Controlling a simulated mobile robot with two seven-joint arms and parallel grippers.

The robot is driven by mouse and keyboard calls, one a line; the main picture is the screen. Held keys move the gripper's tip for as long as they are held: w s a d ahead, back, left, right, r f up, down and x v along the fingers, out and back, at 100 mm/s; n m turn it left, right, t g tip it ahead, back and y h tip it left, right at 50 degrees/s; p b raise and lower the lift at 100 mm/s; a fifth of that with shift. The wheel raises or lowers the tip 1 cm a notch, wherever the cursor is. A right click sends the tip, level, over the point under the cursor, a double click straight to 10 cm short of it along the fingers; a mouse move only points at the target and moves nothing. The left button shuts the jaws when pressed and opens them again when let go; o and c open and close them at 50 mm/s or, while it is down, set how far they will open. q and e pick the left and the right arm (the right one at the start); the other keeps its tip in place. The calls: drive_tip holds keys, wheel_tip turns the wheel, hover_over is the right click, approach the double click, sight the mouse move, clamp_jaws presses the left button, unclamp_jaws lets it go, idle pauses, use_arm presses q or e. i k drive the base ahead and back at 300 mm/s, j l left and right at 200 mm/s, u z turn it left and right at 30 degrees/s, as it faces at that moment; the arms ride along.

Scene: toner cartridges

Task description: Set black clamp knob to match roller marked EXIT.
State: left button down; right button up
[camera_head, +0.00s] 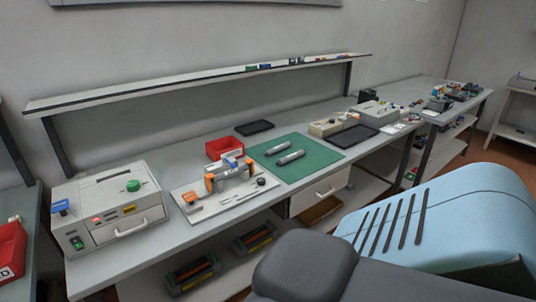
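A light grey fixture plate (212,211) lies on the workbench left of centre, with orange blocks (210,183) and a grey cylindrical part between them. A small dark round piece (261,181) sits at the plate's right end; I cannot tell whether it is the black clamp knob. Two grey rollers, one farther (277,148) and one nearer (291,157), lie side by side on a green mat (318,155). No EXIT marking is readable on them at this size. Neither of my grippers is in view.
A red bin (224,147) and black trays (353,138) sit behind and right. A long shelf (200,80) runs above. My blue-and-dark body parts fill the lower right.

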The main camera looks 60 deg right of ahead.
sight(260, 181)
drive_tip(key=z, duration=1.5)
drive_tip(key=i+z, duration=0.25)
drive_tip(key=i+j+z, duration=0.25)
drive_tip(key=i+l, duration=0.05)
drive_tip(key=i, duration=0.05)
